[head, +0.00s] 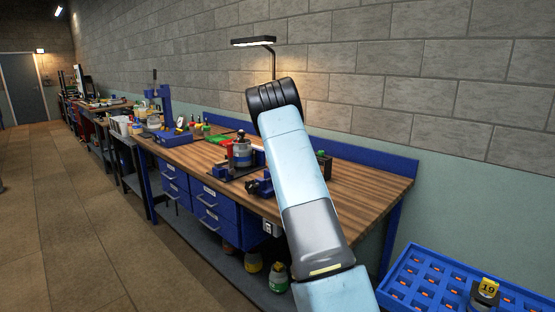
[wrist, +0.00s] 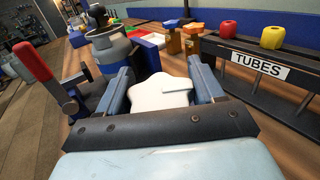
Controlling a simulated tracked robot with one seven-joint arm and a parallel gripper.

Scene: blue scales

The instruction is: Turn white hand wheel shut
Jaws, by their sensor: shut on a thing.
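In the wrist view, the white hand wheel (wrist: 160,92) sits between the two blue-grey fingers of my gripper (wrist: 163,82). The fingers are closed against its left and right sides. Its near part is hidden behind the dark front edge of my gripper. What the wheel is mounted on is hidden. In the head view, my arm covers the middle of the workbench, and I cannot make out the wheel or the fingers there.
A grey-blue pot (wrist: 112,50) with a black knob and a red-handled clamp (wrist: 35,63) stand close on the left. A dark rack labelled TUBES (wrist: 262,65) stands on the right. The wooden bench (head: 370,193) has bare top at its right end. A blue crate (head: 440,274) is nearer.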

